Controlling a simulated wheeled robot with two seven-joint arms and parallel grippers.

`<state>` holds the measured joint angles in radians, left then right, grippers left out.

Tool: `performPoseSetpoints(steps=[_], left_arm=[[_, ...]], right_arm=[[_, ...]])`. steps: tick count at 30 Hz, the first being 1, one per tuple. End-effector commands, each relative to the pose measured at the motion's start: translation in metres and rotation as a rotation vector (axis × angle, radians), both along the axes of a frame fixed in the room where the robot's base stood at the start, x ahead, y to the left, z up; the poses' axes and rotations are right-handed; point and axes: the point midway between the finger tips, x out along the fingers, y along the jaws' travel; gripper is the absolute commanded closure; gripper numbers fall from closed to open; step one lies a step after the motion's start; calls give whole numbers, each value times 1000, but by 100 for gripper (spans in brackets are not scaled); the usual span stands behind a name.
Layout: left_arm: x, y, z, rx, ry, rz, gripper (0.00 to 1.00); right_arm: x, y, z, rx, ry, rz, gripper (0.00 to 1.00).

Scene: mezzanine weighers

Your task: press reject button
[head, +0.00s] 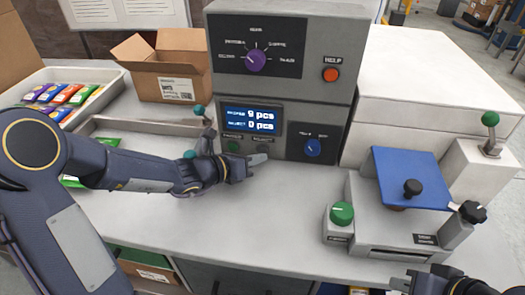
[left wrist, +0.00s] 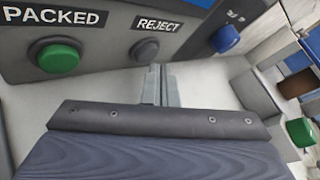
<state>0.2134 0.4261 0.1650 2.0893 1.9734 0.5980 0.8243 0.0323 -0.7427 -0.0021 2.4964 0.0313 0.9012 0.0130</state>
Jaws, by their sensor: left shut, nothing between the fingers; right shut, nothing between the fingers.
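The reject button (left wrist: 144,50) is a round grey button under a REJECT label on the grey machine (head: 284,70). My left gripper (head: 260,159) is shut and empty at the front of the panel. In the left wrist view its fingertips (left wrist: 159,72) appear just below and right of the reject button; contact cannot be told. In the head view the reject button is not clearly seen behind the gripper. My right gripper (head: 402,283) is shut at the bottom right edge.
A display (head: 251,120) shows counts, the lower reading 0 pcs. A blue knob (head: 312,147) sits right of the buttons. A cardboard box (head: 165,68) and packet tray (head: 70,72) are left.

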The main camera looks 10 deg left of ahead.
Motion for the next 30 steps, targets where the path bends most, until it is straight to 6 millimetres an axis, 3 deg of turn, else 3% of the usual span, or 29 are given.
performPoseSetpoints(steps=[30], left_arm=[[9, 0, 0, 1, -1, 0, 100]], right_arm=[[0, 0, 2, 0, 0, 0, 100]])
